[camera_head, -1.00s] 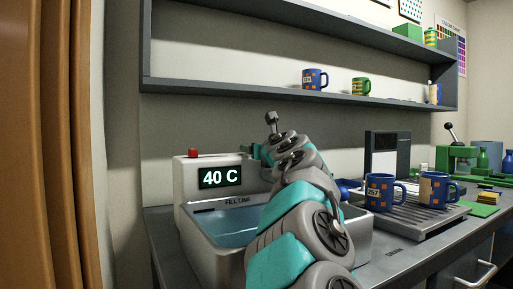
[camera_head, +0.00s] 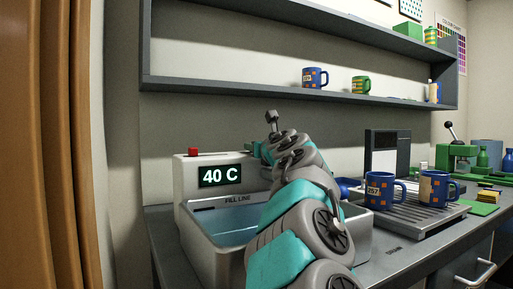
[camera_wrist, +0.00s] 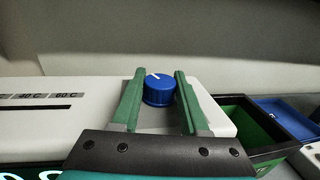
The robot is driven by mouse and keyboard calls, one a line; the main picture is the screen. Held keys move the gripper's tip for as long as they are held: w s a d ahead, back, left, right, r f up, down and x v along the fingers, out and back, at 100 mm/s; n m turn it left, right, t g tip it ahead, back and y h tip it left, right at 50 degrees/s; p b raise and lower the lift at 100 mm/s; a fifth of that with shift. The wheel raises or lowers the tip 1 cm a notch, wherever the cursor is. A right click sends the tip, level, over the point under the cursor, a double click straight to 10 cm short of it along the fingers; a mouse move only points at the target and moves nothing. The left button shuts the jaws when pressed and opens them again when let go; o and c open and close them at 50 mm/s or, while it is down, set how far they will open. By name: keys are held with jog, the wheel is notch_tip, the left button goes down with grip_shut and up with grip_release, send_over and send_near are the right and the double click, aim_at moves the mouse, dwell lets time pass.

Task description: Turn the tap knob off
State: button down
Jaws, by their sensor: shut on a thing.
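The blue tap knob (camera_wrist: 158,91) stands on top of the white tap housing (camera_wrist: 85,92) in the wrist view. A white mark on its top points up and slightly left. My gripper (camera_wrist: 160,73) is shut on the knob, with one green finger on each side. In the head view my gripper (camera_head: 255,149) is at the back of the sink, and my arm hides the knob. The display (camera_head: 220,175) on the housing reads 40 C. The metal basin (camera_head: 206,260) below holds water (camera_head: 228,222); my arm covers its right part.
A red button (camera_head: 193,152) sits on the housing's left top. A drain rack (camera_head: 415,225) with two blue mugs (camera_head: 379,190) stands to the right. A shelf (camera_head: 290,101) with mugs runs above. In the wrist view a dark green-sided box (camera_wrist: 250,128) is right of the housing.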

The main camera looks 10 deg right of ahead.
jog(key=shift+f, duration=0.1)
jog(key=shift+d+f+n+y+b, duration=0.1)
jog(key=shift+n+y+b, duration=0.55)
jog(key=shift+y, duration=0.25)
jog(key=n+g+y, duration=0.1)
jog(key=y, duration=0.1)
jog(key=shift+n+y+b, duration=0.3)
jog(key=shift+n, duration=0.05)
jog(key=shift+r+n+g+y, duration=0.2)
jog(key=shift+n+g+y, duration=0.45)
jog(key=shift+y, duration=0.35)
jog(key=shift+c, duration=2.1)
grip_release()
